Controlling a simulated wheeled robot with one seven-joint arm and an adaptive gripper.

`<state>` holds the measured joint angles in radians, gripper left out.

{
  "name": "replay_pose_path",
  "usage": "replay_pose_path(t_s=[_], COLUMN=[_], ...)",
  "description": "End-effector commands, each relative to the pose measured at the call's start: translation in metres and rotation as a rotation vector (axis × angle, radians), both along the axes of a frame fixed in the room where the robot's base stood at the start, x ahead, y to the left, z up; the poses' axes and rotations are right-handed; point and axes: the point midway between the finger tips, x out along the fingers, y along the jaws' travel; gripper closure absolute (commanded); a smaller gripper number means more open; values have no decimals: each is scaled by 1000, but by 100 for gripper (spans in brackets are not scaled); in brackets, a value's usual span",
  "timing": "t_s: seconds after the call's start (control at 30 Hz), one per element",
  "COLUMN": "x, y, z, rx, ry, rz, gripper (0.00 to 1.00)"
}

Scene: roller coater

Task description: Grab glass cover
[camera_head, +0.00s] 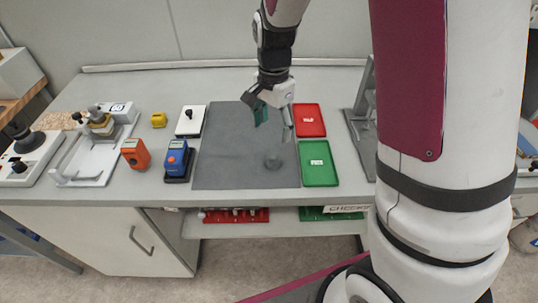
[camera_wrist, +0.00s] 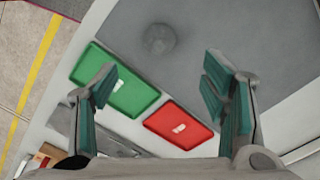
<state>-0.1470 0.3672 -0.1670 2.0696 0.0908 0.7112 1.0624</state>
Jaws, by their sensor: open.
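The glass cover appears to be the small round, see-through grey disc (camera_head: 272,162) on the dark grey mat (camera_head: 225,165), near its front right part. It also shows in the wrist view as a round grey shape (camera_wrist: 158,39) at the top middle. My gripper (camera_head: 275,121) is open and empty, with teal finger pads, above the mat and behind the disc. In the wrist view the gripper (camera_wrist: 160,84) has its fingers wide apart, and the disc lies beyond their tips, untouched.
A red tray (camera_head: 309,130) and a green tray (camera_head: 318,180) lie along the mat's right edge. A blue device (camera_head: 176,158), an orange device (camera_head: 135,154), a white block (camera_head: 190,130) and a yellow block (camera_head: 158,120) stand to the left. The mat is otherwise clear.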

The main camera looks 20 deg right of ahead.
Motion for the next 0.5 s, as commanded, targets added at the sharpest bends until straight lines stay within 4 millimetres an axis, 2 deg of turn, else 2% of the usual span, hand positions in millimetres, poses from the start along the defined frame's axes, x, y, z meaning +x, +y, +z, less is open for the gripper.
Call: replay_pose_path(t_s=[0.1, 0.23, 0.5], x=[-2, -2, -1], y=[0, -1, 0], z=[-25, -48, -69], rx=[0, 0, 0], ry=[7, 4, 1], rz=[0, -1, 2], gripper=[33, 33, 33])
